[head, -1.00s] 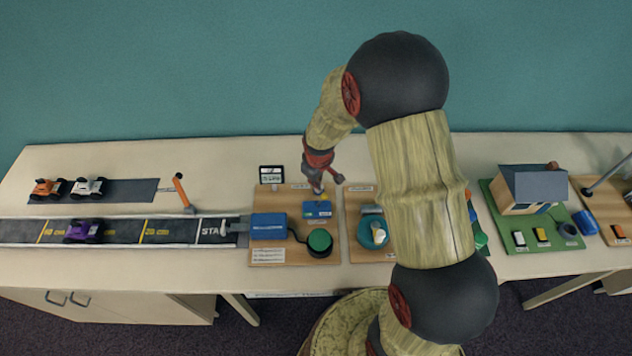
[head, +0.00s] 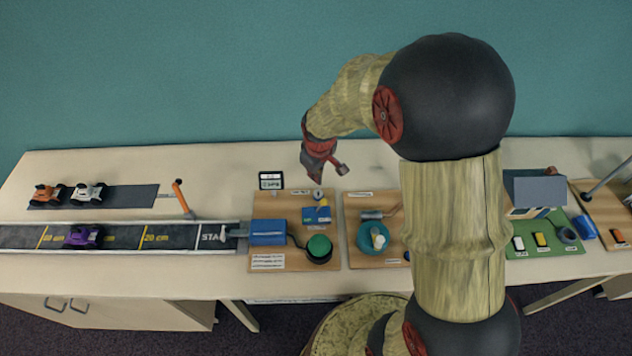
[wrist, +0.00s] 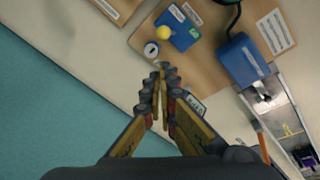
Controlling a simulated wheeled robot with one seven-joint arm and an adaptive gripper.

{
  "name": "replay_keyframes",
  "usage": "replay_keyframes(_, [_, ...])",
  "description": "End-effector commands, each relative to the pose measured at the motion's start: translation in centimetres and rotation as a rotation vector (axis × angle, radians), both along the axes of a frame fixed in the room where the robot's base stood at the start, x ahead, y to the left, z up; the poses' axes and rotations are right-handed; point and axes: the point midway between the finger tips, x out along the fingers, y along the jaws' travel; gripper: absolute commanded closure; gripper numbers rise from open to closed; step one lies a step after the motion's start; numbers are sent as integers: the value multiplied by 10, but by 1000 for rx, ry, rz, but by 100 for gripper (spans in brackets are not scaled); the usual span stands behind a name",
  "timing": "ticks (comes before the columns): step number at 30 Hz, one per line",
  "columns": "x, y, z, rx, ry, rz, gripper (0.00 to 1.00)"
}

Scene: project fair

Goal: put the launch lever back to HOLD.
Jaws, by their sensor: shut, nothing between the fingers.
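The launch lever looks to be the small blue block (head: 309,216) with a yellow ball knob (head: 322,204), on the wooden board beside the green button. In the wrist view the yellow knob (wrist: 177,12) sits over the blue block (wrist: 187,36), towards one side. Its labels are too small to read. My gripper (head: 316,176) is above the back edge of that board, apart from the lever. In the wrist view my gripper (wrist: 160,72) is shut, with nothing between its fingertips.
The green button (head: 319,247) and larger blue box (head: 268,232) share the board. A small display (head: 271,180) stands behind it. The track (head: 120,236) with a purple car runs left. The back table strip is mostly clear.

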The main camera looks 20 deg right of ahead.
Motion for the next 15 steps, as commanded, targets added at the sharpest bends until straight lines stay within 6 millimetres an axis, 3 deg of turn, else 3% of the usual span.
replay_keyframes(6, [-6, 2, 26, 0, 0, -1, 100])
replay_keyframes(15, [-8, 2, 31, 0, 2, 0, 100])
